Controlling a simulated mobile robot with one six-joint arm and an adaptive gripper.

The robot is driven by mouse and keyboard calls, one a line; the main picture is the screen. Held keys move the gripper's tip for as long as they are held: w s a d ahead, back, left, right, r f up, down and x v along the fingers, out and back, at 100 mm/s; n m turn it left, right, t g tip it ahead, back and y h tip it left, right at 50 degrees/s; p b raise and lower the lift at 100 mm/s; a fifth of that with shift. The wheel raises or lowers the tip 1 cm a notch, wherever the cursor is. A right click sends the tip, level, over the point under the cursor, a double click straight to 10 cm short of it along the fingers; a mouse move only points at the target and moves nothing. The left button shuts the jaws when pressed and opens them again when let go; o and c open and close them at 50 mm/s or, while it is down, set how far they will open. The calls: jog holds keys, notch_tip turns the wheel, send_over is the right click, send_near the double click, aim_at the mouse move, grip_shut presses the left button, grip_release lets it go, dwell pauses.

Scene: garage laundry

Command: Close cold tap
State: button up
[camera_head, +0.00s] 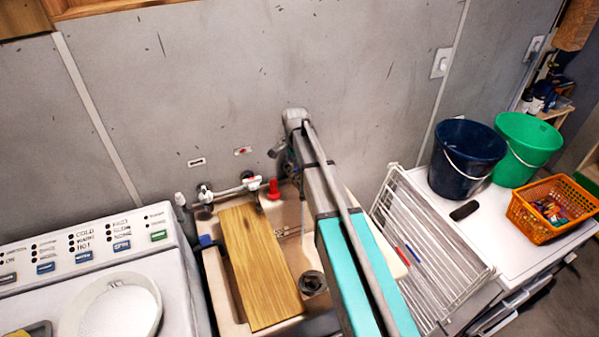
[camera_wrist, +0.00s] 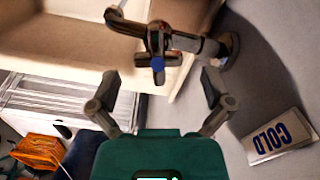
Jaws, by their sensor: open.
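The cold tap (camera_wrist: 157,64) shows in the wrist view as a metal cross handle with a blue centre. It sits on a metal pipe that joins the wall at a round flange. A plate reading COLD (camera_wrist: 275,137) is on the wall to the right. My gripper (camera_wrist: 160,82) is open and empty. The handle is in line with the gap between its fingers. I see no clear contact, and the exact distance is hard to judge. In the head view my arm hides the cold tap and most of my gripper.
In the head view, the sink (camera_head: 216,292) has a wooden board (camera_head: 260,265) across it and a red item (camera_head: 273,188) at its back edge. A white rack (camera_head: 430,250) stands right of my arm. Blue (camera_head: 465,160) and green (camera_head: 527,148) buckets and an orange basket (camera_head: 540,228) stand further right.

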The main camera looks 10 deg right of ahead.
jog(key=shift+f+b, duration=0.45)
jog(key=shift+f, duration=0.25)
jog(key=c, duration=1.1)
